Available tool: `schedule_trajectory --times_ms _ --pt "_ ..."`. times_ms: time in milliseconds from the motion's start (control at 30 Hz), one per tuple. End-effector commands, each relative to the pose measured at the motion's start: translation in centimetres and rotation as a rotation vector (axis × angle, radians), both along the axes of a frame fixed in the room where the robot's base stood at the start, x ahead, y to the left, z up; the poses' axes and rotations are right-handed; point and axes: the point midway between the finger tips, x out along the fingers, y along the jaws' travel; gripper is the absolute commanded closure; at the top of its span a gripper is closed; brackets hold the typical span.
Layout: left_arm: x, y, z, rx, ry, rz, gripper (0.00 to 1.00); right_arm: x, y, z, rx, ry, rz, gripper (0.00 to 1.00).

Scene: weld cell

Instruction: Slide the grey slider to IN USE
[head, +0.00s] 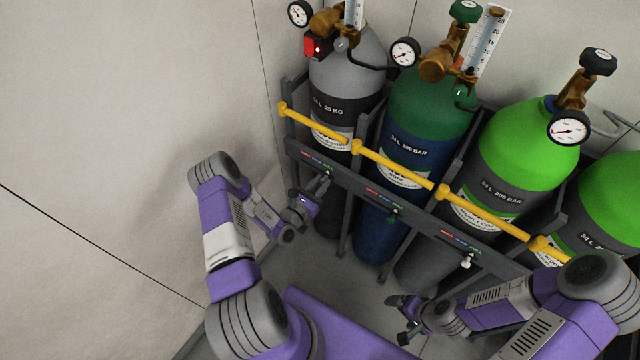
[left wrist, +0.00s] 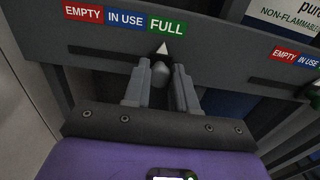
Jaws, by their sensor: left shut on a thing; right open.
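The grey slider knob (left wrist: 160,74) shows in the left wrist view, on a dark rail (left wrist: 225,60) under a label strip reading EMPTY, IN USE and FULL. Its white pointer (left wrist: 162,48) is below the FULL field (left wrist: 167,27), right of the IN USE field (left wrist: 125,20). My left gripper (left wrist: 161,82) is shut on the knob, one finger at each side. In the head view my left gripper (head: 322,186) is at the leftmost label, in front of the grey cylinder, and hides the knob. My right gripper (head: 402,316) is open and empty, low in front of the rack.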

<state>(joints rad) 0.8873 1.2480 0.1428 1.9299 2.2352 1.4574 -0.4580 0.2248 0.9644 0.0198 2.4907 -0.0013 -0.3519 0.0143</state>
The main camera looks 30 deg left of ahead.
Motion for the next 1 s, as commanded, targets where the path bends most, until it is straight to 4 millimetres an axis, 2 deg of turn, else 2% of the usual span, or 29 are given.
schedule_trajectory --times_ms 200,300,567,600,733,767,1000 --pt "0.3 3.6 -0.1 0.006 -0.001 0.008 1.0 0.0 0.0 -0.6 0.0 0.0 0.0 0.12" --pt "0.3 4.6 0.0 0.005 -0.001 0.006 1.0 0.0 0.0 -0.7 0.0 0.0 0.0 0.12" --pt "0.3 4.6 0.0 0.002 0.001 0.004 1.0 0.0 0.0 -0.6 0.0 0.0 0.0 0.12" --pt "0.3 4.6 0.0 0.002 0.001 0.004 0.72 0.0 0.0 -0.6 0.0 0.0 0.0 0.12" --pt "0.3 4.6 0.0 0.002 0.001 0.003 0.52 0.0 0.0 -0.6 0.0 0.0 0.0 0.12" --pt "0.3 4.6 0.0 0.001 0.001 0.003 0.49 0.0 0.0 -0.6 0.0 0.0 0.0 0.12" --pt "0.3 4.5 0.0 0.001 0.001 0.001 0.49 0.0 0.0 -0.6 0.0 0.0 0.0 0.12"
